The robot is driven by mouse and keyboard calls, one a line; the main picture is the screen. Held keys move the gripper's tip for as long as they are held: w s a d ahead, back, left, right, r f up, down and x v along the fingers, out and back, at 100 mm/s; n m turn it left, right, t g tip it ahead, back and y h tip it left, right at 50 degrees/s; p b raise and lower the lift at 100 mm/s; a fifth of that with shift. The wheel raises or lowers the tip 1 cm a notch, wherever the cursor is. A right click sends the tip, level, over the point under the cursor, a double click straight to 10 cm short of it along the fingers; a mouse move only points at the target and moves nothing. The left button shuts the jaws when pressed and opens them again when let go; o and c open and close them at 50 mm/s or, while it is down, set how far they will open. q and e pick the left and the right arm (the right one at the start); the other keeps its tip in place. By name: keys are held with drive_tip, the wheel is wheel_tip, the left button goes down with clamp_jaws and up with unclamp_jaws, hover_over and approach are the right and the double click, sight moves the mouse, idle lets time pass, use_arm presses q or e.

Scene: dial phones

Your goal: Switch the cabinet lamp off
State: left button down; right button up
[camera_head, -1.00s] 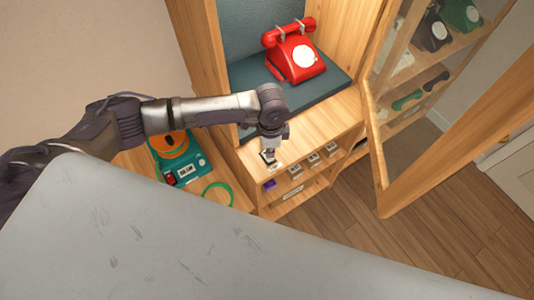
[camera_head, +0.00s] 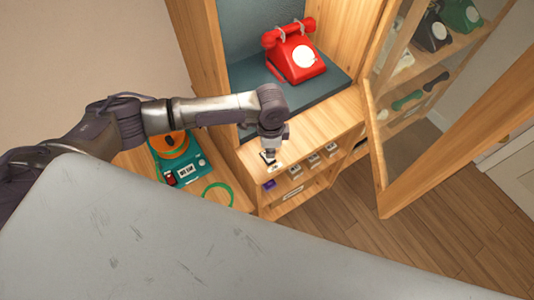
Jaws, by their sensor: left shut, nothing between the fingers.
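The cabinet (camera_head: 305,138) has a wooden ledge below a teal-lined bay. A small dark switch (camera_head: 267,158) sits near the ledge's front left, with a small white label (camera_head: 276,168) beside it. My left gripper (camera_head: 269,153) is shut and empty, pointing down right over the switch and partly hiding it. I cannot tell whether its tips touch the switch, or which way the switch is set. The lamp itself is not clearly visible. My right gripper is not in view.
A red dial phone (camera_head: 296,55) stands in the bay. A glazed door (camera_head: 380,165) stands open at right. Several small labelled blocks (camera_head: 313,160) sit on the lower shelf. A teal device with an orange dial (camera_head: 178,150) and a green cable (camera_head: 217,190) lie at left.

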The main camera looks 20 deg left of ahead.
use_arm(q)
drive_tip(key=shift+f+b, duration=0.6)
drive_tip(key=shift+f, duration=0.65)
idle(0.4)
drive_tip(key=shift+r, duration=0.1)
wheel_tip(320, 180, up, 7)
drive_tip(key=p, duration=0.8)
idle(0.4)
